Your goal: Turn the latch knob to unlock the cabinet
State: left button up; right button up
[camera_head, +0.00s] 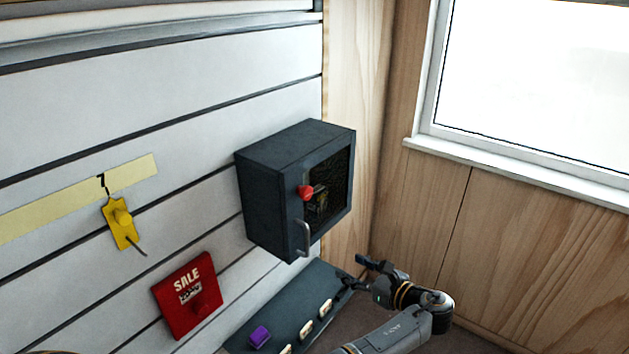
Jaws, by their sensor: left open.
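A dark grey cabinet (270,195) is mounted on the white slatted wall, with its front turned to the right. A red latch knob (306,192) sits at the left edge of its front, beside a dark window panel (333,180). A metal handle (304,238) is below the knob. The door looks closed. My left gripper (352,271) is open and empty, below and to the right of the cabinet, apart from the knob. My right gripper is not in view.
A dark shelf (330,275) with small tags and a purple item (259,336) is below the cabinet. A red SALE sign (187,296) and a yellow item (121,222) on a hook are to the left. A wooden wall and window (540,80) are at right.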

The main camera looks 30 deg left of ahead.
aim_at(309, 193)
pick_arm(q)
notch_tip(309, 193, up, 18)
jog(key=s+d+n+g+y+p, duration=0.1)
jog(key=s+d+n+g+y, duration=0.1)
jog(key=g+y, duration=0.1)
jog(key=a+p, duration=0.1)
jog(key=a, duration=0.3)
jog(key=a+p, duration=0.2)
jog(key=a, duration=0.2)
jog(key=w+a+p, duration=0.1)
jog(key=a+p, duration=0.1)
jog(key=a, duration=0.2)
jog(key=shift+w+a, duration=0.1)
jog(key=shift+a, duration=0.3)
jog(key=shift+w+a+f, duration=0.1)
jog(key=shift+a, duration=0.45)
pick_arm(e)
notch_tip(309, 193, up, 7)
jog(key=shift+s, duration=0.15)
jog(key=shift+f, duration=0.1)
pick_arm(q)
jog(key=c, duration=1.1)
jog(key=shift+c, duration=0.2)
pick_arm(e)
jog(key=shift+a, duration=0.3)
